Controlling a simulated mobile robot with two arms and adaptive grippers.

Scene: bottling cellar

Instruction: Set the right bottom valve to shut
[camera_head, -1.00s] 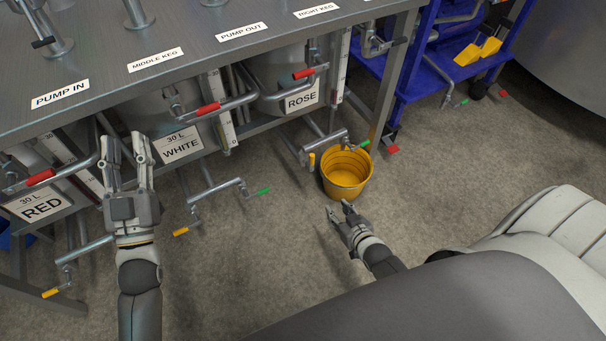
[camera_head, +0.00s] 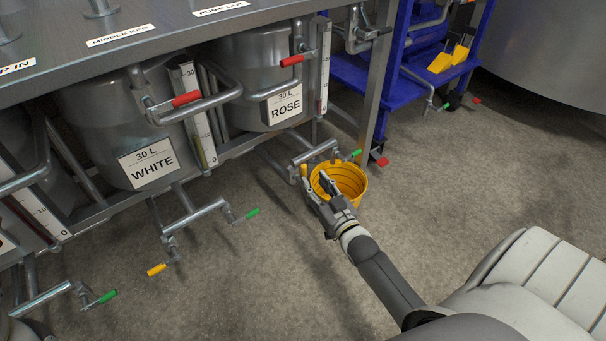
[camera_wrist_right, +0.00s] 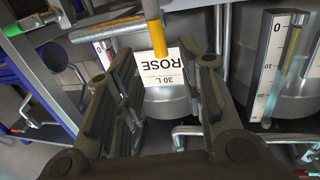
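The right bottom valve sits on a short grey pipe (camera_head: 314,152) low under the keg labelled ROSE (camera_head: 286,106). It has a yellow handle (camera_head: 304,170) hanging at its left end and a green handle (camera_head: 355,154) at its right end. My right gripper (camera_head: 320,188) is open, just in front of and below the yellow handle. In the right wrist view the yellow handle (camera_wrist_right: 156,36) stands ahead between the two spread fingers (camera_wrist_right: 158,72); I see no contact. My left gripper is out of view.
A yellow bucket (camera_head: 352,184) stands on the floor right beside my right gripper, under the valve. The WHITE keg's bottom pipe (camera_head: 193,214) is to the left, with yellow and green handles. A blue rack (camera_head: 385,82) stands behind right. The floor in front is clear.

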